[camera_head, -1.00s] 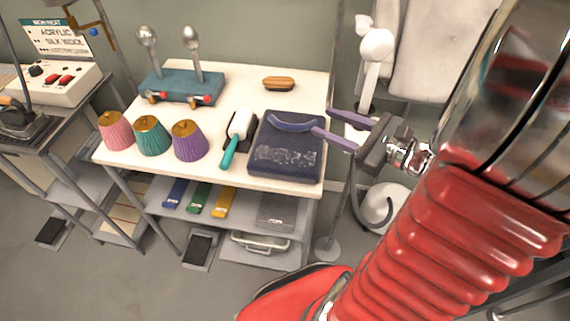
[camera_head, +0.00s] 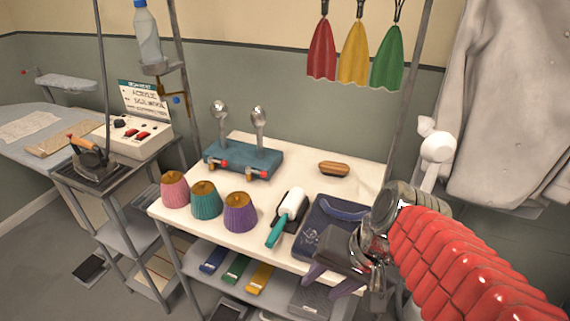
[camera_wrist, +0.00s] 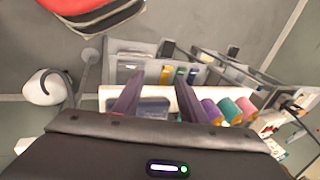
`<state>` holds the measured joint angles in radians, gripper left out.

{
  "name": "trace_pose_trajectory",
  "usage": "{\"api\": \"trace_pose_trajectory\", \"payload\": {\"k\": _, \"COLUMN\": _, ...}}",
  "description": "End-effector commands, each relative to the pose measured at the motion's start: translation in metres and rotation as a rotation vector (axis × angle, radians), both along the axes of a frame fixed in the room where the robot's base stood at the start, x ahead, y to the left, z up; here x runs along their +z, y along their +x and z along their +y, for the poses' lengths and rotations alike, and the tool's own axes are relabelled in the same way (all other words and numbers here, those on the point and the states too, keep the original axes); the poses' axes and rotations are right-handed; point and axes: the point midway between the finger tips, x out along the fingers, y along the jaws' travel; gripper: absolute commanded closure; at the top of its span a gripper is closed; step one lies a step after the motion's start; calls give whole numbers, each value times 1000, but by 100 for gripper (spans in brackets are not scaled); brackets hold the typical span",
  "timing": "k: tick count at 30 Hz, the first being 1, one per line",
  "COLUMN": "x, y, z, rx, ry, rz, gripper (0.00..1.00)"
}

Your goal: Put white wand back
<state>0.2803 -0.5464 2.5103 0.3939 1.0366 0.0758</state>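A white wand (camera_head: 437,150) with a rounded head stands upright at the right of the table, in front of the hanging pale garment. Its lower part is hidden behind my arm in the head view. My gripper (camera_head: 325,279) is at the front right edge of the table, beside the dark blue pad, its purple fingers pointing down and forward. In the wrist view my gripper (camera_wrist: 152,74) has its two fingers apart with nothing held between them. A white rounded steamer base (camera_wrist: 44,87) with a dark hose stands on the floor at the left of that view.
The white table (camera_head: 290,160) holds a teal stand with two metal spoon-like tools (camera_head: 243,158), three pleated shades (camera_head: 205,199), a white roller with a teal handle (camera_head: 287,216), a brush (camera_head: 334,169) and the dark blue pad (camera_head: 318,225). Coloured cloths (camera_head: 353,55) hang above.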

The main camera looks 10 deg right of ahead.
Motion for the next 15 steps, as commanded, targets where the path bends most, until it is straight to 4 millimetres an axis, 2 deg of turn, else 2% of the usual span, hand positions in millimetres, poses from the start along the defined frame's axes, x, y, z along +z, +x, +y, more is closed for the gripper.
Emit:
{"api": "trace_pose_trajectory", "payload": {"k": 3, "x": 15, "y": 1, "z": -2, "rx": 159, "ry": -161, "rz": -96, "gripper": 62}}
{"api": "trace_pose_trajectory", "payload": {"k": 9, "x": 43, "y": 7, "z": -7, "rx": 365, "ry": -382, "rz": -246, "gripper": 62}}
{"api": "trace_pose_trajectory", "payload": {"k": 15, "x": 55, "y": 11, "z": -9, "rx": 434, "ry": -463, "rz": -301, "gripper": 62}}
